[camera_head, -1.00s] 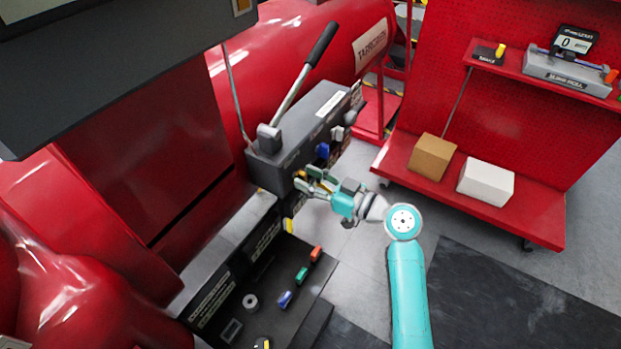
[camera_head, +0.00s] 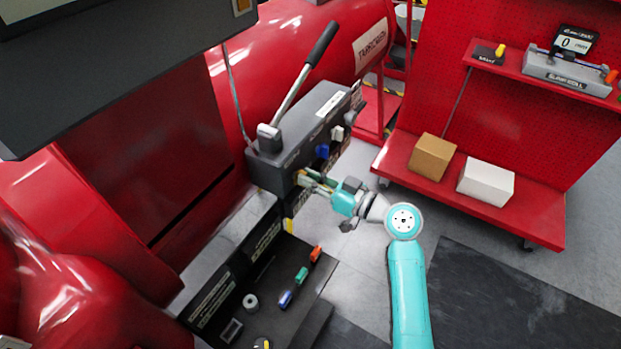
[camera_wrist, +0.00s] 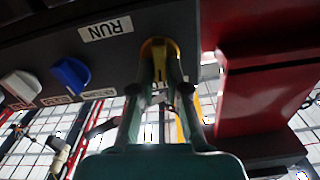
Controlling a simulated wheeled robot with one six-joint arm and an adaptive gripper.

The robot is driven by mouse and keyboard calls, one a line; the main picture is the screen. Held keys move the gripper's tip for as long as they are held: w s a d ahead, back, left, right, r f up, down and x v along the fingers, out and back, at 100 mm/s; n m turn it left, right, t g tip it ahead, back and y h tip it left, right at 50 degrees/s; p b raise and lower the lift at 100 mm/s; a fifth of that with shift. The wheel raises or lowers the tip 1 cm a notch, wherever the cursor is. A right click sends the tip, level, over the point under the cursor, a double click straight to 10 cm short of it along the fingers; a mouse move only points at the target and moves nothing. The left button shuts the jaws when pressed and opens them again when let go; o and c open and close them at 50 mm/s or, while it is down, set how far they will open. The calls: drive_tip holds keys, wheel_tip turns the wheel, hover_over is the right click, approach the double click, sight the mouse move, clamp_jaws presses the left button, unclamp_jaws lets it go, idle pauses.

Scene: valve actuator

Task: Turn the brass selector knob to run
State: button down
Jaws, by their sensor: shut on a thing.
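The brass selector knob (camera_wrist: 158,50) shows at the top centre of the wrist view, on the dark face of the grey actuator box (camera_head: 277,172). My gripper (camera_wrist: 160,78) is shut on the knob, one green finger on each side of it. In the head view my gripper (camera_head: 306,178) reaches the box's front from the right, and its fingers mostly hide the knob. A white RUN label (camera_wrist: 105,29) appears upside down, left of the knob in the wrist view. Another small label just below the knob is partly hidden by the fingers.
A blue knob (camera_wrist: 70,74) and a white knob (camera_wrist: 21,86) sit on the same face. A long lever (camera_head: 302,75) rises from the box. A dark tray (camera_head: 265,315) with small coloured parts lies below. A red shelf cart (camera_head: 530,215) with two boxes stands right.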

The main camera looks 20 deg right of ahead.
drive_tip(key=shift+w+d+f+m, duration=0.1)
drive_tip(key=shift+d+f+m, duration=0.05)
drive_tip(key=shift+m, duration=2.4)
drive_tip(key=shift+w+d+f+m, duration=0.1)
drive_tip(key=shift+f+m, duration=0.1)
drive_tip(key=shift+m, duration=2.3)
drive_tip(key=shift+w+d+f+m, duration=0.1)
drive_tip(key=shift+d+f+m, duration=0.05)
drive_tip(key=shift+m, duration=2.4)
drive_tip(key=c, duration=1.2)
unclamp_jaws()
drive_tip(key=shift+o, duration=0.2)
drive_tip(key=shift+s, duration=0.1)
drive_tip(key=v, duration=1.2)
